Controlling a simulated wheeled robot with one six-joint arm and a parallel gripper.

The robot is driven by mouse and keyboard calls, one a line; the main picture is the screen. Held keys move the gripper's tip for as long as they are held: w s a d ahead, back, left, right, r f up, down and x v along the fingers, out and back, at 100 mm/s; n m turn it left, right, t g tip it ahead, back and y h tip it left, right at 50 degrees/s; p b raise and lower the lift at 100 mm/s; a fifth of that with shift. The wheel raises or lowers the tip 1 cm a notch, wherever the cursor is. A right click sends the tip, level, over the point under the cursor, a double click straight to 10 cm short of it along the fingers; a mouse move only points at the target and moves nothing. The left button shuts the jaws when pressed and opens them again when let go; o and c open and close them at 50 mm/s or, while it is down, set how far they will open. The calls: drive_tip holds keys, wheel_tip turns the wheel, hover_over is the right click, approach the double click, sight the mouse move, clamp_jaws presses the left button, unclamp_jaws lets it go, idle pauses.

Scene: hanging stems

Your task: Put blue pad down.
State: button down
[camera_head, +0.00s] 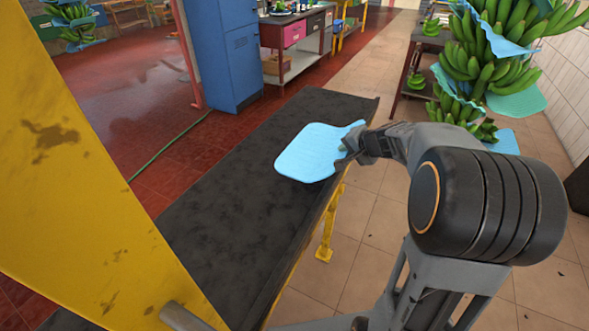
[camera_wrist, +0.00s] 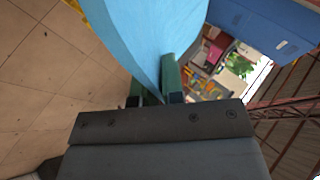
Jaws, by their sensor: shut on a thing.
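The blue pad (camera_head: 312,152) is a light blue sheet with rounded corners. In the head view it shows over the black belt (camera_head: 232,205), near the belt's right edge. My gripper (camera_head: 346,150) is shut on the pad's right edge. In the wrist view the pad (camera_wrist: 150,40) runs up from between my gripper's green fingers (camera_wrist: 155,90) and fills the top middle. I cannot tell whether the pad touches the belt.
A yellow post (camera_head: 75,150) stands close at left. A blue cabinet (camera_head: 228,55) stands behind the belt. A hanging banana stem (camera_head: 490,60) with blue pads is at upper right. Tiled floor (camera_head: 375,215) lies right of the belt. The belt's near part is bare.

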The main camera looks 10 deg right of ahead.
sight(319, 155)
drive_tip(key=w+a+f, duration=0.1)
drive_tip(key=w+a, duration=0.1)
drive_tip(key=w+a+f, duration=0.2)
drive_tip(key=shift+w+a+f, duration=0.15)
drive_tip(key=shift+w+a, duration=0.15)
drive_tip(key=shift+w, duration=0.05)
drive_tip(key=w+f, duration=0.1)
drive_tip(key=a+f, duration=0.1)
drive_tip(key=f, duration=0.1)
drive_tip(key=w+a+f, duration=0.1)
drive_tip(key=shift+w+a+f+b, duration=0.2)
drive_tip(key=shift+w+b, duration=0.1)
drive_tip(key=shift+b, duration=0.05)
drive_tip(key=f, duration=0.2)
drive_tip(key=f+b, duration=0.1)
drive_tip(key=shift+w+a+f, duration=0.25)
drive_tip(key=shift+w+a, duration=0.05)
drive_tip(key=shift+a, duration=0.05)
drive_tip(key=shift+f, duration=0.4)
drive_tip(key=c, duration=1.2)
unclamp_jaws()
